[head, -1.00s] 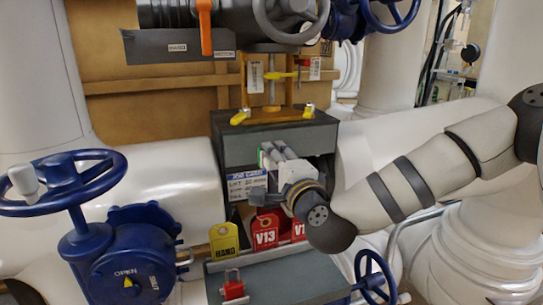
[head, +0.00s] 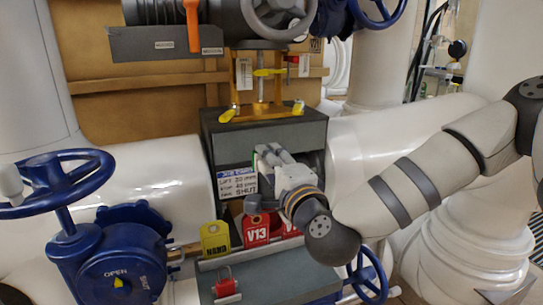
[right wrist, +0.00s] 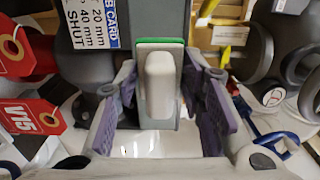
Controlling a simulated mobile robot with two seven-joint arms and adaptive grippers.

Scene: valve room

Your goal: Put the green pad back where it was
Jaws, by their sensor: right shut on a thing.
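The green pad (right wrist: 160,41) shows in the right wrist view as a thin green plate behind a pale grey block. It stands upright against or close to a dark grey face; I cannot tell whether it touches. My right gripper (right wrist: 160,80) has its purple-lined fingers on both sides of the block and is shut on it. In the head view my right gripper (head: 272,154) reaches into the open front of the grey box (head: 265,136), right of the job card (head: 238,182). My left gripper is not in view.
A red V13 tag (head: 256,231) and a yellow HAND tag (head: 214,239) stand below the box. A red padlock (head: 225,283) sits on the grey lower block (head: 275,279). Blue handwheels stand left (head: 62,182) and lower right (head: 368,278). White pipes flank the box.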

